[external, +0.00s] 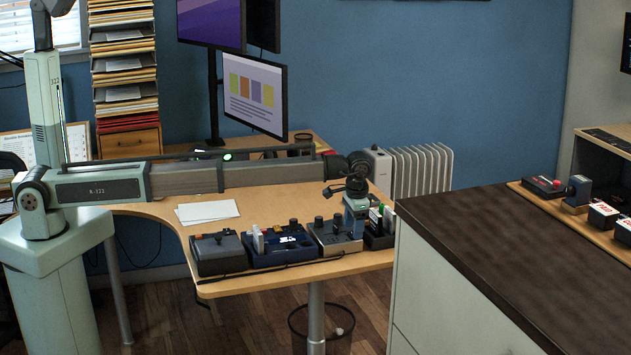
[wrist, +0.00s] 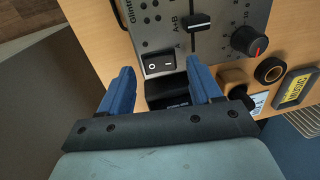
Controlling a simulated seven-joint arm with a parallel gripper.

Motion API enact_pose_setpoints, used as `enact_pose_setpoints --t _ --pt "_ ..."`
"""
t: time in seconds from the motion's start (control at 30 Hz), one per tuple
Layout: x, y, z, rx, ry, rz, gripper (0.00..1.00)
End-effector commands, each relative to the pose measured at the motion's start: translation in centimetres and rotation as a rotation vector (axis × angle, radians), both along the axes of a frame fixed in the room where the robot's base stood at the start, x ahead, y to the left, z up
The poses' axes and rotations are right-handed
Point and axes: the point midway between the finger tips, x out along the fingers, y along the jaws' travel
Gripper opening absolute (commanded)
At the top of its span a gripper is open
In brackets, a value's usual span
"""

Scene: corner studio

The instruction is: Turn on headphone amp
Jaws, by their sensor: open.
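A grey device (wrist: 212,50), perhaps the headphone amp, fills the top of the wrist view. It carries a black rocker switch (wrist: 159,63) marked O and –, a slider (wrist: 199,23) by "A+B" and a black knob (wrist: 250,41) with a red mark. I cannot tell which side of the rocker is pressed. My gripper (wrist: 160,67) is open, its blue fingers spread to either side of the rocker; contact cannot be judged. In the external view my gripper (external: 355,212) points down over the right end of the desk, near a grey device with knobs (external: 326,240).
A black box (wrist: 165,98) lies between my fingers in the wrist view. A yellow-labelled block (wrist: 296,88) and round brown-rimmed object (wrist: 270,70) are to the right. Blue (external: 280,247) and grey (external: 218,254) devices stand left on the desk; a dark-topped cabinet (external: 510,245) is close on the right.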

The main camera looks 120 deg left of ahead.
Motion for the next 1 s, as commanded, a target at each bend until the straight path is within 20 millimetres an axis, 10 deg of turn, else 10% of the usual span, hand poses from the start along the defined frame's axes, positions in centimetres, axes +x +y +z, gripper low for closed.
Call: enact_pose_setpoints --t 0.47,1.0 --pt "-0.10 0.08 -0.96 -0.001 0.001 0.000 0.63" --pt "-0.10 0.09 -0.93 -0.001 0.001 0.000 0.11"
